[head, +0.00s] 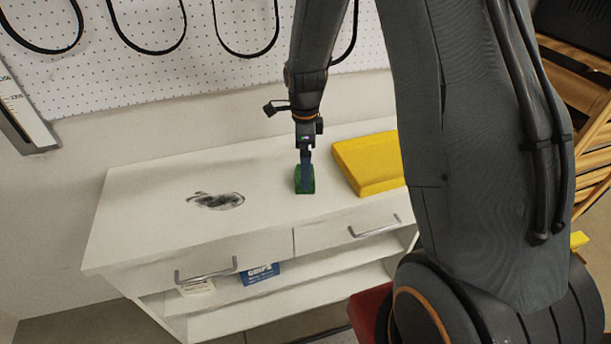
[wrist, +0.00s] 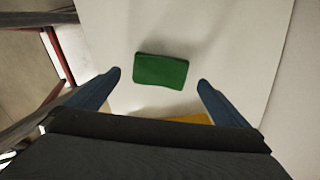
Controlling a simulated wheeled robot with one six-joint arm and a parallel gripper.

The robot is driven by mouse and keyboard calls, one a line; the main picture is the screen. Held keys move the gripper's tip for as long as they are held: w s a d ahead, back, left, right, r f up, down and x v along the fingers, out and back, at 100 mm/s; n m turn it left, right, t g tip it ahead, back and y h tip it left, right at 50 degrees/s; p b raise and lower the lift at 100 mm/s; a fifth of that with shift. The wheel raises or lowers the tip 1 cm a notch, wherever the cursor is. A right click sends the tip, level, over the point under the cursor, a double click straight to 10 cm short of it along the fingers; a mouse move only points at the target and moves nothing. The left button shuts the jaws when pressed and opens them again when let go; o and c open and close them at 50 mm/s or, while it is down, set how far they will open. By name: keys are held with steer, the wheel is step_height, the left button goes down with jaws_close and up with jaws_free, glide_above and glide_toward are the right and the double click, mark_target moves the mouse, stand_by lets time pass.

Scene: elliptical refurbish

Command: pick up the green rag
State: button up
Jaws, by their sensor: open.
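The green rag (wrist: 161,71) lies on the white cabinet top as a small, folded-looking rectangle. In the wrist view it is just beyond my fingertips, centred between them. In the head view the rag (head: 304,180) is partly hidden behind my gripper (head: 306,178). In the wrist view my gripper (wrist: 159,80) is open, with one blue finger on each side and nothing between them. I cannot tell the exact height of the fingertips above the top.
A yellow box-like object (head: 366,164) lies right of the rag on the white cabinet (head: 140,200). Drawer handles (head: 206,272) stick out in front. A pegboard with black belts (head: 245,25) is behind.

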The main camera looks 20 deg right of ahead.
steer(key=shift+f+p, duration=0.5)
steer(key=shift+f, duration=1.1)
steer(key=c, duration=1)
steer(key=shift+r, duration=0.1)
step_height(320, 180, up, 10)
steer(key=b, duration=0.3)
